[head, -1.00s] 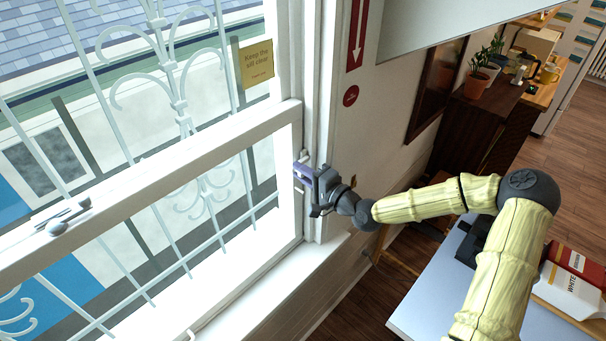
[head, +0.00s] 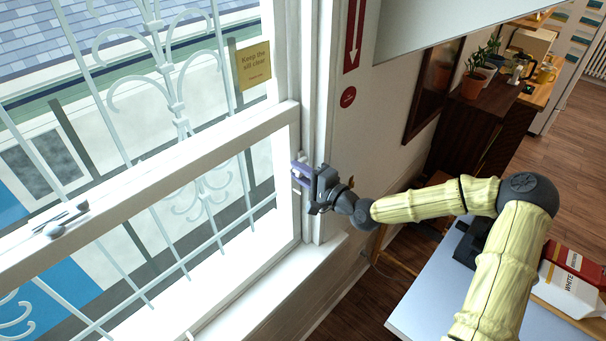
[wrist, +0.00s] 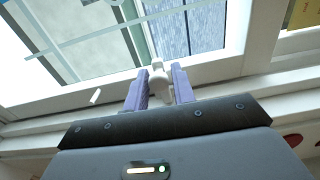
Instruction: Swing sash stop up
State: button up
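The sash stop (wrist: 157,78) is a small pale piece with a rounded end on the white window frame. In the wrist view it stands between the two purple fingers of my gripper (wrist: 160,88). The fingers are apart, one on each side of it, with a thin gap at the right finger. I cannot tell if the left finger touches it. In the head view my gripper (head: 301,173) is at the right side of the window frame, just below the end of the sash rail (head: 170,178).
A latch (head: 66,219) sits on the sash rail at the left. A white grille (head: 178,110) is behind the glass. A yellow sign (head: 254,65) hangs by the frame. The sill (head: 265,285) is clear. A table (head: 430,300) with cartons stands at the right.

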jog(key=shift+s, duration=0.1)
jog(key=b+v, duration=0.5)
jog(key=v, duration=1.2)
jog(key=shift+d, duration=0.15)
